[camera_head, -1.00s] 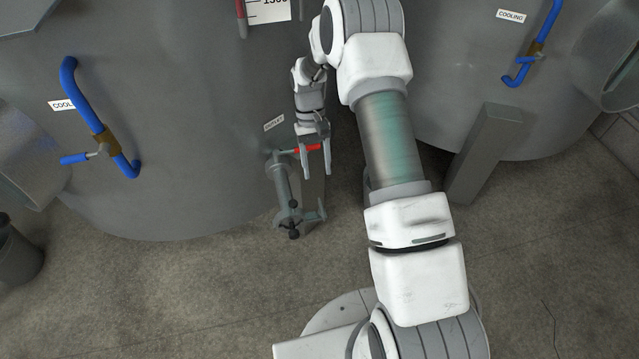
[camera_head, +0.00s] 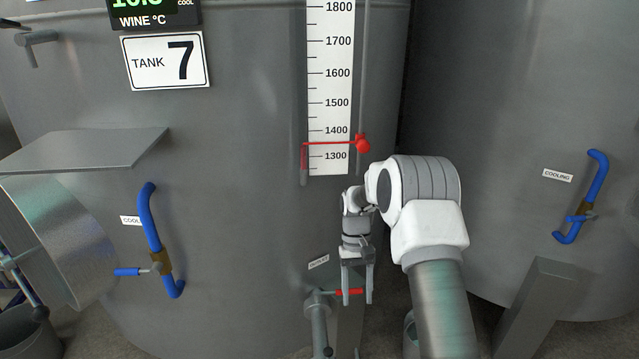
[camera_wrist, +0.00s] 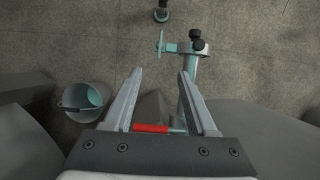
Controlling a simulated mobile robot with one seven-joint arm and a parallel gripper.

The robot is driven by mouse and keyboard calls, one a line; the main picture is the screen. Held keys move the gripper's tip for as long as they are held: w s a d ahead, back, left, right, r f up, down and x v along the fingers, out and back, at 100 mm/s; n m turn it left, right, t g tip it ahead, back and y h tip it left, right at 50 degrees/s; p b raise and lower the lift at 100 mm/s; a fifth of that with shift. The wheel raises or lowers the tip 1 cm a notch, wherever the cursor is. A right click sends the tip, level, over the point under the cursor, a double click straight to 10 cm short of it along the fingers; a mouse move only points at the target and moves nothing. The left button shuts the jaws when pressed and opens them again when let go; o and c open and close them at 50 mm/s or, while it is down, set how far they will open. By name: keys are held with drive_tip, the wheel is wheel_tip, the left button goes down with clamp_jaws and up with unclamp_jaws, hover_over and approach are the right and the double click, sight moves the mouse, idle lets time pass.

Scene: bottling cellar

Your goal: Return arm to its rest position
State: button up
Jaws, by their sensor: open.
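My gripper (camera_head: 357,298) points down in front of tank 7, at the outlet valve. Its two fingers are apart and hold nothing. The red valve handle (camera_head: 349,292) shows level between the fingers in the head view. In the wrist view the red handle (camera_wrist: 152,128) lies across the lower part of the gap between the fingers (camera_wrist: 157,85). I cannot tell whether a finger touches it. The grey outlet pipe (camera_head: 318,322) runs down beside the left finger, and its lower end is cut off in the head view.
Tank 7 (camera_head: 230,230) stands close behind my gripper, with a level scale (camera_head: 330,90) and red marker (camera_head: 362,143). Blue cooling pipes (camera_head: 150,225) are on both tanks. A grey leg (camera_head: 540,300) stands right. A bucket (camera_wrist: 86,97) is on the floor, left in the wrist view.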

drive_tip(key=s+r+t, duration=0.2)
drive_tip(key=s+r, duration=0.3)
drive_tip(key=r, duration=0.6)
drive_tip(key=s+r+t, duration=0.3)
drive_tip(key=s+r, duration=0.1)
drive_tip(key=r, duration=0.8)
drive_tip(key=s+r+t, duration=0.3)
drive_tip(key=s, duration=0.6)
drive_tip(key=s+r+t, duration=0.2)
drive_tip(key=s+r, duration=0.1)
drive_tip(key=s, duration=0.7)
wheel_tip(320, 180, up, 17)
drive_tip(key=p, duration=1.7)
drive_tip(key=shift+w+f, duration=0.15)
